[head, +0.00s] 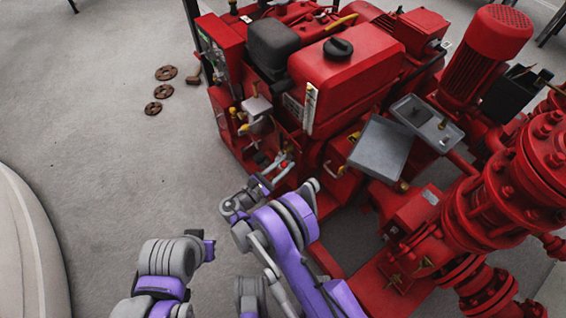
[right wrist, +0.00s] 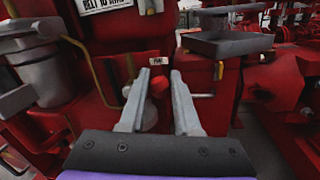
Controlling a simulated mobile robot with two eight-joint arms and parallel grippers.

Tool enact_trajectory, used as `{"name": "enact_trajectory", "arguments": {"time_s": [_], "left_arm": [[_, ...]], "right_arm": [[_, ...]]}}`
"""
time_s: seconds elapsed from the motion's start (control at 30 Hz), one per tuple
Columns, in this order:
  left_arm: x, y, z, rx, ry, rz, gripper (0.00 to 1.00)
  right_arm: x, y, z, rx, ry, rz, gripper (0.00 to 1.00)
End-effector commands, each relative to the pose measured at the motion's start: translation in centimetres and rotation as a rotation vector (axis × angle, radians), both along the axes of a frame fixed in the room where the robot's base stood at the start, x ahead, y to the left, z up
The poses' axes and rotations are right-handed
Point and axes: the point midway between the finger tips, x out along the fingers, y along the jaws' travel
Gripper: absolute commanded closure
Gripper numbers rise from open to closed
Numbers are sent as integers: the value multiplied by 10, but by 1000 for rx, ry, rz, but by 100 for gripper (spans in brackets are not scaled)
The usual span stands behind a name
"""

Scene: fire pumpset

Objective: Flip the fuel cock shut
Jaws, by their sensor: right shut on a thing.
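In the head view my right gripper (head: 277,171) reaches the lower front of the engine, where the cock is mostly hidden by the fingers. The cock's lever angle cannot be made out.
A red tank (head: 345,80) with a black cap sits above the cock. A grey tray (head: 380,149) juts out to the right. A grey cylindrical bowl (right wrist: 48,75) and a yellowish pipe (right wrist: 88,60) lie left of my fingers. Open floor (head: 90,130) spreads to the left.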

Motion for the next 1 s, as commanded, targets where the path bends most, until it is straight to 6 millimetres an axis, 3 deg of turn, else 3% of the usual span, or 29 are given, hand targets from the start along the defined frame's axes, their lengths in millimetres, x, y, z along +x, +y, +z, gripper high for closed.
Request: {"name": "enact_trajectory", "arguments": {"time_s": [0.5, 1.0], "left_arm": [[4, 0, -20, 0, 3, 0, 100], [4, 0, -22, 0, 3, 0, 100]], "right_arm": [[-2, -2, -19, 193, -258, 0, 100], [-2, -2, -21, 227, -303, 2, 100]]}}
